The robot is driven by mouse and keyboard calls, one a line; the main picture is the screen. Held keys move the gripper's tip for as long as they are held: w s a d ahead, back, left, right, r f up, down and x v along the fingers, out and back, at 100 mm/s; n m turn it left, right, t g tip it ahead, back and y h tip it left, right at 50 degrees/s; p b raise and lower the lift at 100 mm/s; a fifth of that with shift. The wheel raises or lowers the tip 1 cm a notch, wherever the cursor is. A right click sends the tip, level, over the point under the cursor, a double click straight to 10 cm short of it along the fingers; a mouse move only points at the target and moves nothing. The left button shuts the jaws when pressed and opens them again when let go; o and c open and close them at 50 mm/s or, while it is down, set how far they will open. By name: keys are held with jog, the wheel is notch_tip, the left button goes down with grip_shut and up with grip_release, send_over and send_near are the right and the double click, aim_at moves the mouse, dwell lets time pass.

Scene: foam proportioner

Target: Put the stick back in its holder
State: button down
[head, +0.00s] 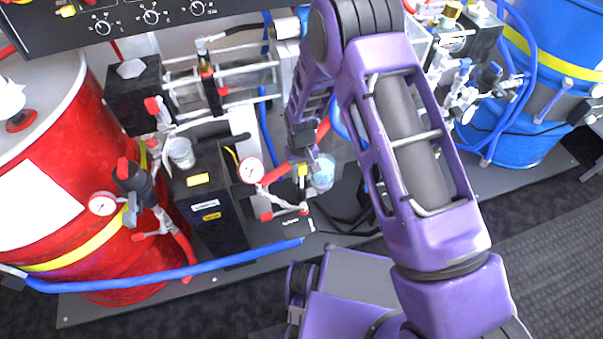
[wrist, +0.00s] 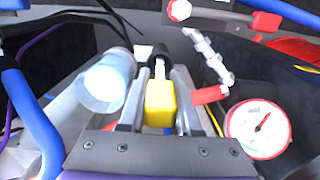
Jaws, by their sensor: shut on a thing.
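My gripper (head: 302,160) reaches down over the dark base between the red drum and the blue drum. In the wrist view, my gripper (wrist: 160,80) is shut on a stick with a yellow block-shaped handle (wrist: 160,103); its yellow end also shows in the head view (head: 303,171). A pale shaft and a dark round part lie beyond the handle in the wrist view. I cannot tell whether the dark part is the holder, or whether the stick is in it. The stick's far end is hidden.
A clear cup with bluish contents (head: 322,172) stands close beside my gripper. A pressure gauge (head: 251,171) and red-handled valves (head: 275,178) are on the other side. A blue hose (head: 170,274) crosses in front. The red drum (head: 75,130) and blue drum (head: 545,85) flank the space.

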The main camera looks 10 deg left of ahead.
jog(key=shift+f+b, duration=0.3)
jog(key=shift+f, duration=0.05)
jog(key=c, duration=0.6)
grip_release()
jog(key=shift+r, duration=0.1)
jog(key=shift+r+p, duration=0.55)
jog(key=shift+p, duration=0.1)
notch_tip(320, 180, up, 12)
jog(key=shift+f+p, duration=0.25)
jog(key=shift+p, duration=0.15)
